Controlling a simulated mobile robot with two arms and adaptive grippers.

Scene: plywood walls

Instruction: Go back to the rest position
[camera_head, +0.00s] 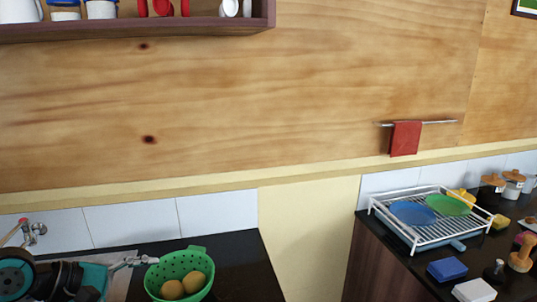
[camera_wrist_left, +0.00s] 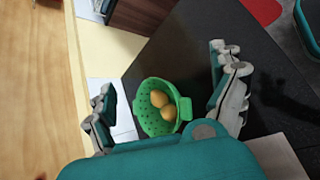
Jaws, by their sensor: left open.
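My left gripper (camera_head: 132,262) is at the lower left of the head view, beside the left rim of a green colander (camera_head: 192,256). In the left wrist view my left gripper (camera_wrist_left: 163,78) has its two fingers spread wide, with nothing between the tips. The colander (camera_wrist_left: 147,118) shows beyond and between the fingers, apart from them as far as I can tell. Two round yellow-brown items (camera_head: 183,285) lie in it, and they also show in the left wrist view (camera_wrist_left: 162,104). My right gripper is in neither view.
A shelf (camera_head: 150,28) hangs above. Across a gap, another counter holds a white dish rack (camera_head: 402,226), a blue sponge (camera_head: 446,269) and jars. A red towel (camera_head: 404,138) hangs on a rail.

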